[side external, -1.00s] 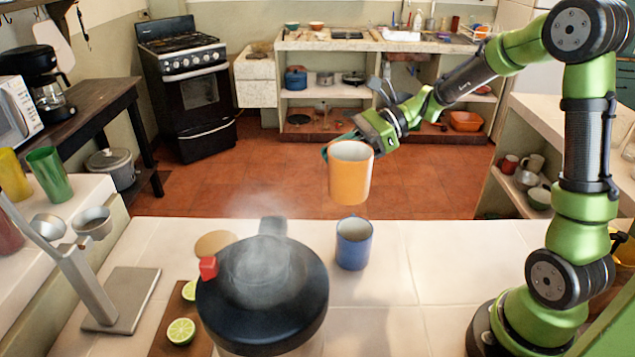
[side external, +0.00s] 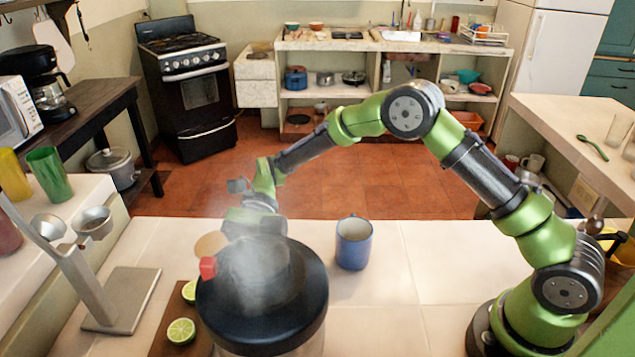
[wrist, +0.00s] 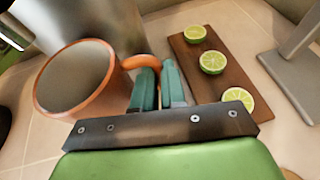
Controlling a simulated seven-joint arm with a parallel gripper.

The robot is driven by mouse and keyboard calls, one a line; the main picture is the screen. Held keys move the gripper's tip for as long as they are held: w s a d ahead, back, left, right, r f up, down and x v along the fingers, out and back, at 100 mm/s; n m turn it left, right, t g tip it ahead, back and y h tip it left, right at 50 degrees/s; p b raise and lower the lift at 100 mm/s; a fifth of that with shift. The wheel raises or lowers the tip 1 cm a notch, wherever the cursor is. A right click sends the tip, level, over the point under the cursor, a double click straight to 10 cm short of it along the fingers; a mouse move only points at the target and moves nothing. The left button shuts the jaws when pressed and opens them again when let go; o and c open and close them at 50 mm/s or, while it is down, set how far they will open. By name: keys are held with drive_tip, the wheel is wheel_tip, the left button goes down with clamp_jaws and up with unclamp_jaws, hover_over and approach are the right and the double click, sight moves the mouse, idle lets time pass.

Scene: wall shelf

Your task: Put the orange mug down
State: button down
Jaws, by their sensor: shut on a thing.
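The orange mug (wrist: 41,92) shows at the left of the wrist view, its open, empty mouth facing the camera. My gripper (wrist: 158,74) is shut on the mug's orange handle (wrist: 136,62), with the teal fingers on either side of it. In the side view my gripper (side external: 254,214) is low over the tiled counter, behind the black-lidded pot (side external: 262,315). The pot hides the mug and the fingertips there. The mug is close above or on the tiles; I cannot tell whether its base touches.
The steel pot side (wrist: 95,22) stands right beside the mug. A wooden board (wrist: 190,45) with lime slices lies nearby, and a metal stand (side external: 122,298) is left of it. A blue mug (side external: 353,246) stands right of the pot. The counter further right is clear.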

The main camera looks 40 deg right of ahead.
wheel_tip(320, 180, down, 7)
drive_tip(key=shift+r, duration=0.15)
idle(0.4)
drive_tip(key=c, duration=1.2)
unclamp_jaws()
